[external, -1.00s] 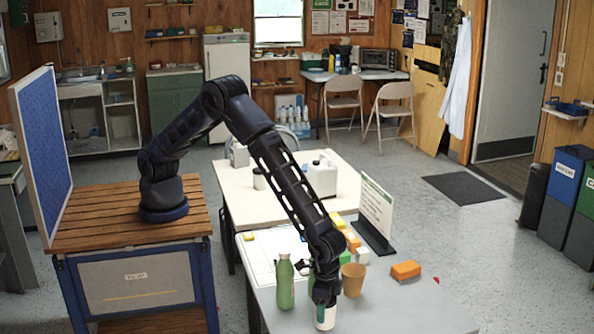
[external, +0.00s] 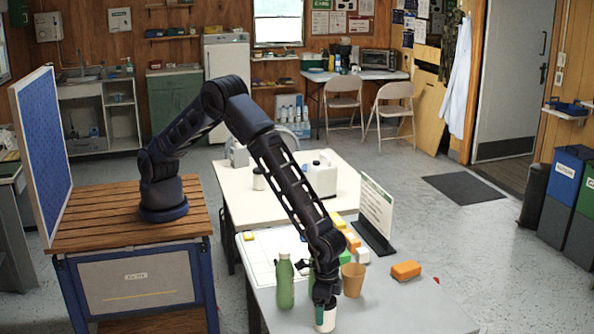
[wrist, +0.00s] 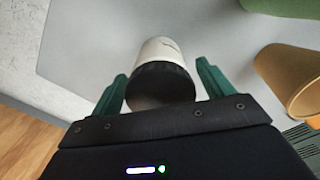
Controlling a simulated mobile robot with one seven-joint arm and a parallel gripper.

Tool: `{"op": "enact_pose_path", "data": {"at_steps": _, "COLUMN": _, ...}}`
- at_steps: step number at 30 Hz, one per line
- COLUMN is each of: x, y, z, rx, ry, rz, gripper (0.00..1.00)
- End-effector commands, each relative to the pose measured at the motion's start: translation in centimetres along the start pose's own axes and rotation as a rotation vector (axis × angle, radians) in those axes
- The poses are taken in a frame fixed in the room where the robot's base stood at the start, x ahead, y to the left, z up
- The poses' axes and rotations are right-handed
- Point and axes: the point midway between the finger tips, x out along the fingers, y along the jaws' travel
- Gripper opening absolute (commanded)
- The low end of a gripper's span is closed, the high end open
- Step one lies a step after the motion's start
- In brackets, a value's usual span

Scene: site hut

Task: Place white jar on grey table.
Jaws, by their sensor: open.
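The white jar (external: 325,321) stands on the grey table (external: 400,312) near its front edge. In the wrist view the white jar (wrist: 158,48) shows its pale side and black lid. My gripper (external: 325,303) is directly above the jar, pointing down. Its green fingers (wrist: 162,84) are apart, one on each side of the lid, with a narrow gap visible at the right. The jar's upper part is partly hidden by the gripper in the external view.
A green bottle (external: 285,283) stands close left of my gripper, and a tan cup (external: 353,280) close right. An orange block (external: 406,270) and a sign (external: 376,214) are farther right. A cream table (external: 240,209) adjoins behind. The grey table's front right is clear.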

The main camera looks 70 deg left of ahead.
Motion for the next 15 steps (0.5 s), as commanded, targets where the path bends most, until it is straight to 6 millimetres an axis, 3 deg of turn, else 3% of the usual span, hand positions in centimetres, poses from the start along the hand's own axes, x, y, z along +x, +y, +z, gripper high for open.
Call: {"op": "enact_pose_path", "data": {"at_steps": 15, "x": -9.2, "y": 0.0, "z": -0.1, "rx": 0.000, "ry": 0.003, "rz": 0.001, "gripper": 0.80}}
